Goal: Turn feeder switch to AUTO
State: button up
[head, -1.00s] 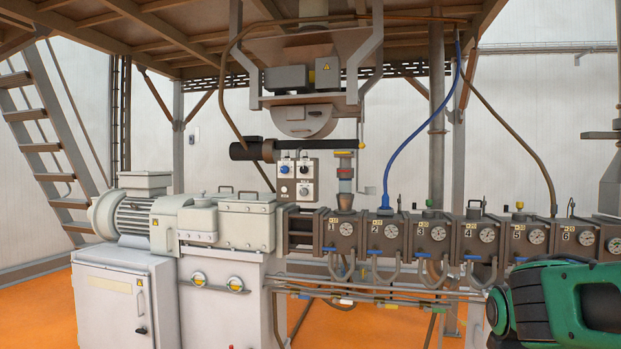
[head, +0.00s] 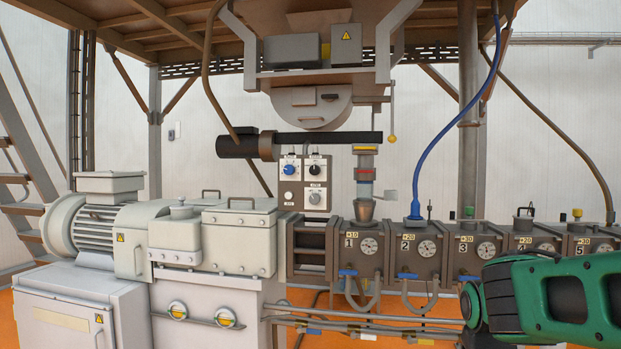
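A small grey control panel (head: 304,184) hangs below the feeder, left of the feed funnel. It carries a blue knob (head: 290,169) at upper left, a black knob (head: 314,169) at upper right, a light grey knob (head: 315,197) at lower right and a small round button (head: 289,197) at lower left. The labels are too small to read, so I cannot tell which knob is the feeder switch or where it points. My green and black arm (head: 545,300) shows at the lower right, well apart from the panel. My gripper is out of view.
The extruder barrel with numbered blocks (head: 362,250) runs across the right, below the panel. A grey gearbox (head: 239,235) and motor stand at left. The feeder tube (head: 330,138) and hopper overhang the panel. A blue hose (head: 437,135) hangs to the right.

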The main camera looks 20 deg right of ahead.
aim_at(313, 169)
jog(key=u, duration=0.05)
jog(key=i, duration=1.1)
jog(key=u, duration=0.5)
